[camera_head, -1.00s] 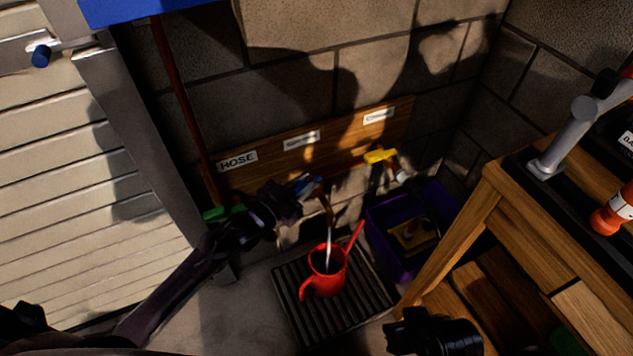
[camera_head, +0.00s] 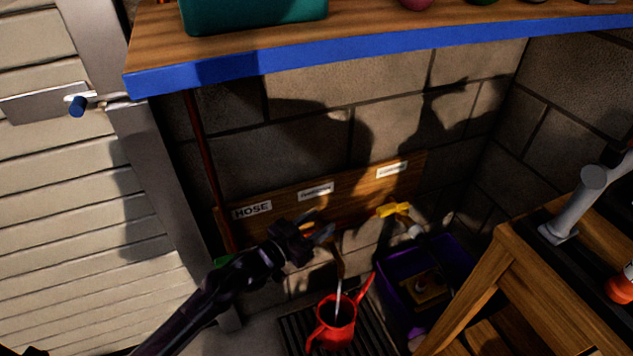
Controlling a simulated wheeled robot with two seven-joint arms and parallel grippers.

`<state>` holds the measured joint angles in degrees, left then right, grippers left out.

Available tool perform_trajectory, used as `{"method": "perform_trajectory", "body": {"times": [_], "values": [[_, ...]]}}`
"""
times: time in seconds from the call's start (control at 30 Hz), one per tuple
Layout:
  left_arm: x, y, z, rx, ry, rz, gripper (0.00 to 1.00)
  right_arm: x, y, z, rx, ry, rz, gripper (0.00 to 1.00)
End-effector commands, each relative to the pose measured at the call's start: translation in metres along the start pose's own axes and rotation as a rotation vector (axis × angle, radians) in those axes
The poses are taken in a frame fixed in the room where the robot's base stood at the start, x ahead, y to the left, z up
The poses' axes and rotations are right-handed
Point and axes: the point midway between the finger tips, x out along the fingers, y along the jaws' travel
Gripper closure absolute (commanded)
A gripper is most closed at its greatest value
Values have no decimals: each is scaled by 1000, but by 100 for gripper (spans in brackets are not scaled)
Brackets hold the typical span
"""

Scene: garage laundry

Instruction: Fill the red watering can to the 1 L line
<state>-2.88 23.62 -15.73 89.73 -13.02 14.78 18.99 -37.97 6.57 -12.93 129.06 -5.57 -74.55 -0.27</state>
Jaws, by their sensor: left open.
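The red watering can (camera_head: 338,329) stands upright on the dark slatted drain grate (camera_head: 292,332), its spout pointing up to the right. A thin stream of water (camera_head: 338,300) runs down from the middle tap (camera_head: 338,262) into the can's open top. The water level and the 1 L line cannot be made out. My right gripper is not in view.
A board (camera_head: 355,191) on the wall carries labels, one reading HOSE. A yellow-handled tap (camera_head: 394,209) is to the right. A purple crate (camera_head: 440,252) and wooden bench (camera_head: 505,262) stand right of the grate. A blue-edged shelf (camera_head: 350,58) hangs above.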

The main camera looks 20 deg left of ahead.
Motion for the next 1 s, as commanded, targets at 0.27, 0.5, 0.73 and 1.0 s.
{"method": "perform_trajectory", "body": {"times": [0.27,0.5,0.73,1.0], "values": [[0,1,-75,2,2,2,56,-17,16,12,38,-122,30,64],[0,1,-127,1,1,2,56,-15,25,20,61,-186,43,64],[0,0,-152,0,-1,1,56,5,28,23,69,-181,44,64],[0,0,-155,-1,-1,1,56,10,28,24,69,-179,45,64]]}}
